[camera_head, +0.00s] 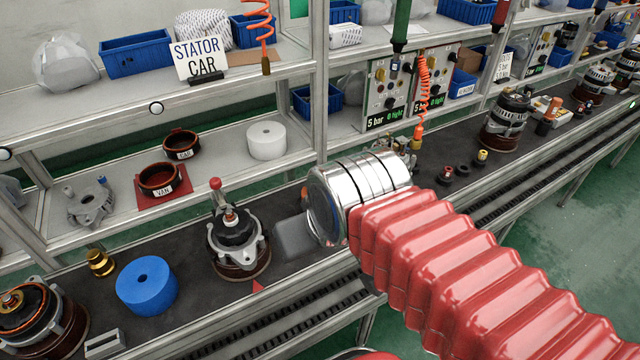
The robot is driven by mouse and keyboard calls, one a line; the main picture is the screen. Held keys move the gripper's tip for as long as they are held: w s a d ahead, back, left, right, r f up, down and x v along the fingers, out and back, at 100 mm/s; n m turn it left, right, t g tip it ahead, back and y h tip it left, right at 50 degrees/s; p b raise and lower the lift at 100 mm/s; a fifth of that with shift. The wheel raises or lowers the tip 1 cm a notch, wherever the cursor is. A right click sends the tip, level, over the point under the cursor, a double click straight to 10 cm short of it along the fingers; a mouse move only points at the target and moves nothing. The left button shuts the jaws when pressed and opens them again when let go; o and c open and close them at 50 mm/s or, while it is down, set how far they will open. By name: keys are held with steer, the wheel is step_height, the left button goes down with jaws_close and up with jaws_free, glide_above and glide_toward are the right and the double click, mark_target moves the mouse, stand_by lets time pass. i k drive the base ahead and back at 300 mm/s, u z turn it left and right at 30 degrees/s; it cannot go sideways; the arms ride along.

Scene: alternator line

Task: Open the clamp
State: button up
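The clamp (216,192) is a small lever with a red ball knob, standing upright at the back left of an alternator assembly (238,250) on the dark bench. The assembly has a grey metal housing on a brown base. My arm comes in from the lower right, with red bellows and a polished metal end. A grey shape (293,238) at the left of that metal end looks like part of my gripper, to the right of the assembly and apart from the clamp. The fingers are not clearly visible, so I cannot tell their opening.
A blue cylinder (147,286) and a brass part (100,262) stand left of the assembly. Another alternator (38,322) is at the lower left. The shelf behind holds brown rings (162,180), a white roll (267,140) and a grey housing (89,202). A shelf post (319,80) rises behind my arm.

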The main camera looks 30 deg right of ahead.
mark_target(215, 183)
steer(key=u, duration=0.55)
steer(key=k, duration=1.35)
steer(key=u, duration=0.75)
steer(key=i, duration=1.95)
steer(key=z, duration=0.65)
